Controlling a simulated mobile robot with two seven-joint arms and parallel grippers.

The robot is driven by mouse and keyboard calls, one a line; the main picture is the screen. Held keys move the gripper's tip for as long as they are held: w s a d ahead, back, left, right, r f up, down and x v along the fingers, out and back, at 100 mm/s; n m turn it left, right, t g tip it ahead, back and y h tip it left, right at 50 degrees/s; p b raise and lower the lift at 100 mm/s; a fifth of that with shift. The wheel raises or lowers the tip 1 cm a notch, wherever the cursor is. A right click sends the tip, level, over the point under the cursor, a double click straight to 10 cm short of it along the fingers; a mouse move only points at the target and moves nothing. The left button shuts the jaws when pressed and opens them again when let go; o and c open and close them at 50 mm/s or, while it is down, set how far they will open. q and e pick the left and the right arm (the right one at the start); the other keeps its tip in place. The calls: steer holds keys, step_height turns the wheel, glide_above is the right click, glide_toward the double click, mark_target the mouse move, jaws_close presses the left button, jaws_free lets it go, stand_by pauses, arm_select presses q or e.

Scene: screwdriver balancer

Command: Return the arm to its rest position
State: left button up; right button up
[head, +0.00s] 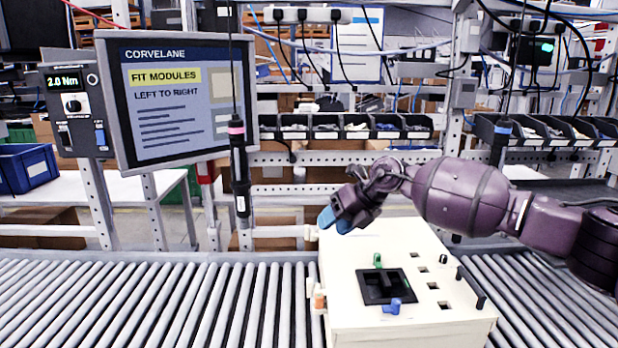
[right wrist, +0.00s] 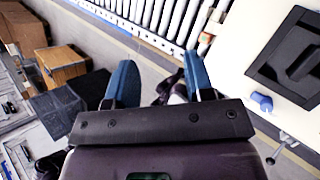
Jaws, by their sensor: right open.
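My right arm comes in from the right in the head view, and its gripper (head: 338,219) hangs in the air over the back left corner of the cream box. In the right wrist view the blue fingers of my right gripper (right wrist: 160,85) stand apart with nothing held between them. A black screwdriver (head: 239,165) with a pink band hangs upright on a cable, left of the gripper and apart from it. A second screwdriver (head: 501,140) with a blue band hangs behind my right arm, which partly hides it. My left gripper is not in view.
The cream box (head: 350,318) sits on the roller conveyor (head: 150,300), with a black recessed module (head: 372,287), a green knob (head: 377,260) and a blue knob (head: 394,306) on top. A screen (head: 180,100) stands left. The rollers left of the box are clear.

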steer(key=s+a+r+m+t+y, duration=0.2)
steer(key=s+a+r+m+y, duration=0.3)
steer(key=a+y, duration=0.45)
steer(key=s+d+f+m+t+h, duration=0.4)
steer(key=d+f+m+t+h, duration=0.2)
steer(key=d+f+m, duration=0.5)
steer(key=s+d+f+m+t+h, duration=0.4)
steer(key=d+f+m+t+h, duration=0.3)
steer(key=m, duration=0.9)
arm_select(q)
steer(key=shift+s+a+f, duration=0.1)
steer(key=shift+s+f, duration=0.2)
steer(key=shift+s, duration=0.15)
arm_select(e)
steer(key=s+d+f+m+g+h, duration=0.2)
steer(key=s+d+f, duration=0.4)
steer(key=s+f, duration=0.5)
steer(key=s+d+f+m+g+h, duration=0.2)
steer(key=s+d+f+m, duration=0.3)
steer(key=s+f, duration=0.6)
steer(key=s+d+g, duration=0.1)
steer(key=s+d, duration=0.1)
steer(key=s, duration=0.1)
steer(key=shift+s+d+m+g+h, duration=0.15)
steer(key=shift+s+m+g+h, duration=0.15)
steer(key=shift+s+g+h, duration=0.1)
